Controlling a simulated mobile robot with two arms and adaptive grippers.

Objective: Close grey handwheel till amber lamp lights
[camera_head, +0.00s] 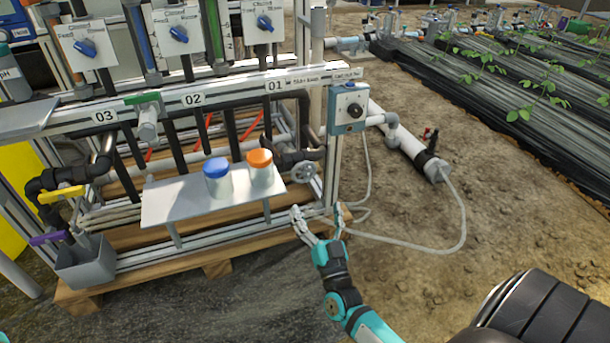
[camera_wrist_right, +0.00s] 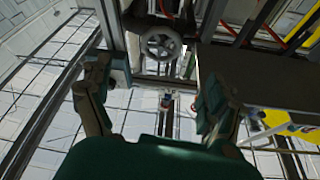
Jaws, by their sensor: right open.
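The grey handwheel (camera_head: 304,172) is a small spoked wheel on the dark pipework at the right end of the skid, below the 01 label. It also shows in the right wrist view (camera_wrist_right: 161,45), beyond the fingertips and near the top centre. My right gripper (camera_head: 318,220) is open and empty, in front of and below the handwheel and apart from it. In the right wrist view its two fingers (camera_wrist_right: 154,88) are spread wide with nothing between them. I cannot make out a lit amber lamp. My left gripper is not in view.
A shelf (camera_head: 185,204) with a blue-capped jar (camera_head: 217,178) and an orange-capped jar (camera_head: 260,168) stands left of the handwheel. A blue-grey control box (camera_head: 348,109) with a black knob is above right. A hose (camera_head: 463,225) loops over the soil at right.

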